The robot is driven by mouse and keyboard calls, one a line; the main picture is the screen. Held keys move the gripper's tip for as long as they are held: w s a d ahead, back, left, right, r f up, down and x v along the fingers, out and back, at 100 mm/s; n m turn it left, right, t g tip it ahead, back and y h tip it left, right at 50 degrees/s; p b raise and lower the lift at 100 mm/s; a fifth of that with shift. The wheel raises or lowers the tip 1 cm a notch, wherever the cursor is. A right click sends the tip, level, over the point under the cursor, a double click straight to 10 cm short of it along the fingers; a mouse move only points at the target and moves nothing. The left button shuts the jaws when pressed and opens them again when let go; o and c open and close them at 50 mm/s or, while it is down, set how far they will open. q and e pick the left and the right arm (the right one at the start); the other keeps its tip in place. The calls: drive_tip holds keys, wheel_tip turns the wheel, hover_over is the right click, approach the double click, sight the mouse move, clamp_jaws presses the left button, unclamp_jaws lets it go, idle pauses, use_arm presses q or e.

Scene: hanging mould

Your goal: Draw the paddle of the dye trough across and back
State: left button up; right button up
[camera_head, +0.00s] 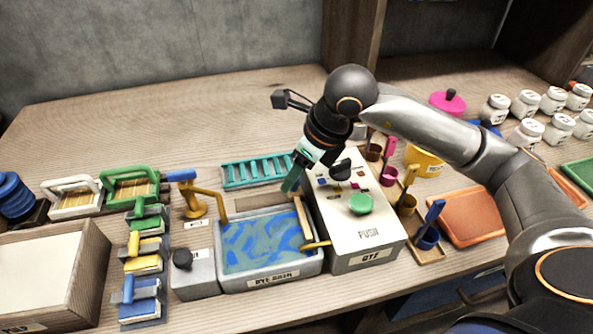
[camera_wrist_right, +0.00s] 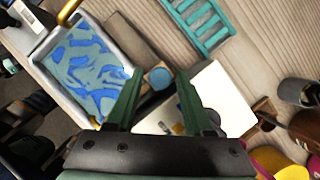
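The dye trough (camera_head: 275,278) is a grey basin of blue swirled liquid in the middle of the table, labelled on its front. The paddle (camera_head: 303,221), a light wooden bar, lies along its right side, next to the grey box. My right gripper (camera_head: 291,184) reaches down from the right, over the trough's back right corner. In the wrist view its green fingers (camera_wrist_right: 160,74) are apart. The trough (camera_wrist_right: 75,60) lies left of the fingers. My left gripper is out of view.
A grey box (camera_head: 365,237) with a green knob adjoins the trough's right side. An orange tap (camera_head: 207,195) stands at its back left, a teal rack (camera_head: 253,170) behind. Cups (camera_head: 408,205) and an orange tray (camera_head: 470,217) stand farther right.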

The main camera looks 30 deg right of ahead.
clamp_jaws()
idle(1.1)
